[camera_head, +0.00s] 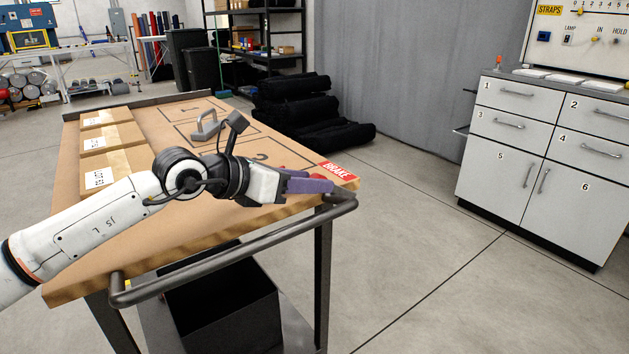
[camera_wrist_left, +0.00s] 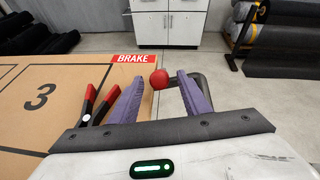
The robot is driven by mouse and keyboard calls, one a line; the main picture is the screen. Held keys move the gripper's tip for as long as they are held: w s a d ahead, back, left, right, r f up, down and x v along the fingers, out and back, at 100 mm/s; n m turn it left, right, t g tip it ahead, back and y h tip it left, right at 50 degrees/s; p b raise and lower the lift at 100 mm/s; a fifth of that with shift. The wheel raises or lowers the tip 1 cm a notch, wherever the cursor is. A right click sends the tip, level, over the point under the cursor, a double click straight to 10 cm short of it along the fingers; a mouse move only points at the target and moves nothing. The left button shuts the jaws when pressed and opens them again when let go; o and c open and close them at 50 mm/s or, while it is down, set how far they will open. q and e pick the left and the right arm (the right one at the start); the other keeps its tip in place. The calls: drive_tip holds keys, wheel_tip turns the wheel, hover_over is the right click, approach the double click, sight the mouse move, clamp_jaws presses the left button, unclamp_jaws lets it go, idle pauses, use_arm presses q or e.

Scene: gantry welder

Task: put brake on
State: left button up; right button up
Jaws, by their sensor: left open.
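The brake's red knob (camera_wrist_left: 159,79) shows in the left wrist view, between and just beyond the fingertips of my left gripper (camera_wrist_left: 157,88). The red BRAKE label (camera_wrist_left: 132,58) lies on the cart top's edge beside it; the label also shows in the head view (camera_head: 338,171). In the head view my left gripper (camera_head: 318,186) is at the cart's near right corner, by the label, and hides most of the knob. Its purple fingers are open, with nothing held. My right gripper is in neither view.
The wooden-topped cart (camera_head: 150,235) has a dark push handle (camera_head: 240,250) along its near edge. Red-handled pliers (camera_wrist_left: 97,106) lie left of the fingers. Boxes (camera_head: 110,140) and a grey handle-shaped part (camera_head: 206,127) rest on top. Drawers (camera_head: 520,130) stand right, beyond open floor.

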use_arm(q)
drive_tip(key=shift+x, duration=0.85)
drive_tip(key=shift+w+d+f, duration=0.1)
drive_tip(key=shift+w, duration=0.05)
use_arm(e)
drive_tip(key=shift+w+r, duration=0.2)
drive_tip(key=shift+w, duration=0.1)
use_arm(q)
drive_tip(key=shift+c, duration=0.3)
clamp_jaws()
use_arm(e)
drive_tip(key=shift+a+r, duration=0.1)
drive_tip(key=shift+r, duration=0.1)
